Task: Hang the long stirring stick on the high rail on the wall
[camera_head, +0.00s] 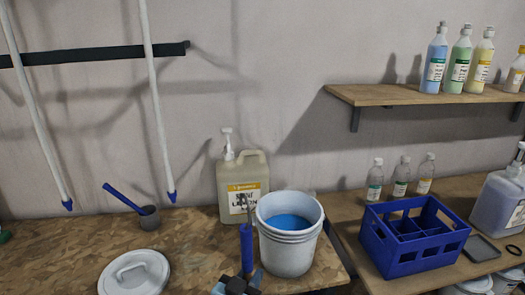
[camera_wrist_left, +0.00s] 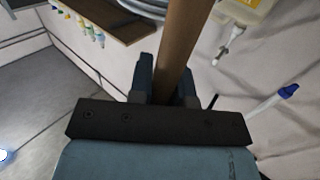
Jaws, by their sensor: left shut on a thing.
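My left gripper (camera_head: 238,284) shows at the bottom edge of the head view, in front of the white bucket (camera_head: 288,255). It is shut on the stirring stick. In the left wrist view the stick is a brown shaft (camera_wrist_left: 182,45) running up from between the fingers (camera_wrist_left: 165,92). In the head view an upright blue part (camera_head: 247,248) rises from the gripper before the bucket; the stick's lower part is out of view. The dark high rail (camera_head: 90,55) is on the wall at upper left, with two white, blue-tipped sticks (camera_head: 155,100) hanging there. My right gripper is not in view.
The bucket holds blue liquid. A blue-handled scoop (camera_head: 149,218) and a white lid (camera_head: 135,273) lie on the worktop (camera_head: 195,248). A blue crate (camera_head: 410,240) and a bottle shelf (camera_head: 400,95) are at right. Wall between rail and shelf is clear.

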